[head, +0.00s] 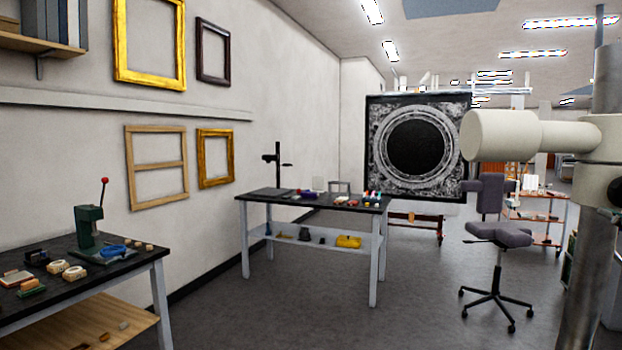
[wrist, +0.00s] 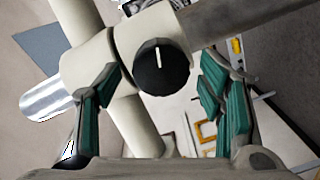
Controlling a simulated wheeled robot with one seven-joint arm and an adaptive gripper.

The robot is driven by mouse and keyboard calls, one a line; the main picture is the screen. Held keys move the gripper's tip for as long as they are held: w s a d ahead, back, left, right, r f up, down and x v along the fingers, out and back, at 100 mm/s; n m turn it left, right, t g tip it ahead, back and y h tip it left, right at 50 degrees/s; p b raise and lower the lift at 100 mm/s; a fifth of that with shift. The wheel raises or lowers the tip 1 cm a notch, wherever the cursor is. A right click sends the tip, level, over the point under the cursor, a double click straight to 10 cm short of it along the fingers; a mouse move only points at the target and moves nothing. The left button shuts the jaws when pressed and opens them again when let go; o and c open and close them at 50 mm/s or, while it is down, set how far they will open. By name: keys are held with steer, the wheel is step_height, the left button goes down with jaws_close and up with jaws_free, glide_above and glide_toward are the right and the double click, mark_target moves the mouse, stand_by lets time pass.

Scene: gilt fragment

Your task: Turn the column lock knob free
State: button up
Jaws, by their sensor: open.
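The column lock knob (wrist: 162,68) is round and black with a white line on its face, upright in the wrist view. It sits on a cream clamp (wrist: 92,66) around a grey metal column (wrist: 245,18). My gripper (wrist: 163,82) is open, its teal-padded fingers to the left and right of the knob, with gaps showing on both sides. I cannot tell how deep the fingertips reach. In the head view the column (head: 580,310) stands at the right edge, with the dark knob (head: 616,192) partly cut off. My gripper is not seen there.
A cream horizontal arm (head: 505,135) sticks out left from the column. An office chair (head: 499,235) stands left of the column. Workbenches (head: 330,202) with small items stand along the left wall. Open floor (head: 420,300) lies between.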

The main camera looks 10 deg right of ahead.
steer(key=v, duration=1)
steer(key=shift+s, duration=0.15)
steer(key=shift+a, duration=0.15)
